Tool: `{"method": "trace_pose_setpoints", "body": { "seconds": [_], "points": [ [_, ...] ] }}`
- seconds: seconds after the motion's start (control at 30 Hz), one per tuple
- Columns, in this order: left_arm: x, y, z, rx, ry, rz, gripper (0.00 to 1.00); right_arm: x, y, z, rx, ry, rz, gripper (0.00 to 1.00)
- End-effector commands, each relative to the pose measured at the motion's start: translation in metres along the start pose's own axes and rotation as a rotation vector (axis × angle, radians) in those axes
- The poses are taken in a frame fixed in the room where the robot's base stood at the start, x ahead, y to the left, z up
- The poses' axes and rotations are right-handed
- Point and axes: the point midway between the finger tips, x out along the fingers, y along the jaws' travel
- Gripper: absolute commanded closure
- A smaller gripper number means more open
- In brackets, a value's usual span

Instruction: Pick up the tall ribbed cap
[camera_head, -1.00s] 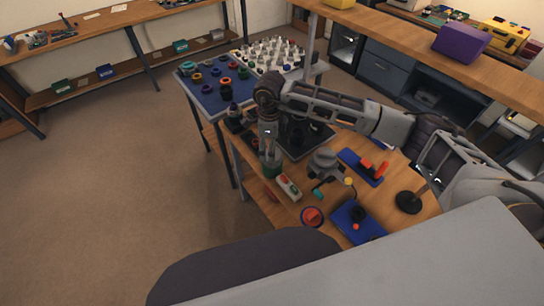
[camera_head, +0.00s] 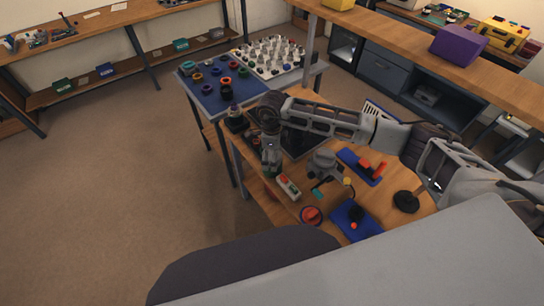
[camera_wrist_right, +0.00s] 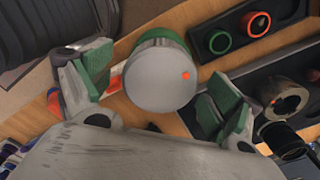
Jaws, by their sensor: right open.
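In the right wrist view, a grey round piece (camera_wrist_right: 160,78) with a flat top and a small red dot stands between my right gripper's fingers. It may be the tall ribbed cap, but I cannot make out ribs on its side. My right gripper (camera_wrist_right: 155,90) is open, with green pads on either side of the piece; a gap shows on the right. In the head view, my right gripper (camera_head: 271,168) points down at the near left edge of the wooden table, and hides what is under it. My left gripper is not in view.
A dark tray (camera_wrist_right: 285,32) with a green ring (camera_wrist_right: 218,41) and a red ring (camera_wrist_right: 255,23) lies beside the piece. A red and white box (camera_head: 288,186) sits close to the gripper. A grey stand (camera_head: 323,165) and blue trays occupy the table's right side.

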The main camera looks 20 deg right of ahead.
Motion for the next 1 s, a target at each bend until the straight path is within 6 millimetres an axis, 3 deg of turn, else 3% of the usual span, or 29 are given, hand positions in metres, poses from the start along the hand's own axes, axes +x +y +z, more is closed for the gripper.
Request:
{"method": "trace_pose_setpoints", "body": {
  "seconds": [0.1, 0.43, 0.77, 1.0],
  "points": [
    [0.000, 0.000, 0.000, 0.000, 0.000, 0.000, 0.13, 0.000, 0.000, 0.000, 0.000, 0.000, 0.000, 0.09],
    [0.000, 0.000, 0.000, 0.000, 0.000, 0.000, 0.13, 0.000, 0.000, 0.000, 0.000, 0.000, 0.000, 0.51],
    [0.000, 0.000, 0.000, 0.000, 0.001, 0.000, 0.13, -0.001, 0.000, 0.000, 0.000, 0.000, -0.001, 0.53],
    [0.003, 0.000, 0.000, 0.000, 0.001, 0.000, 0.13, -0.014, -0.001, 0.000, -0.001, -0.001, -0.003, 0.53]
  ]
}}
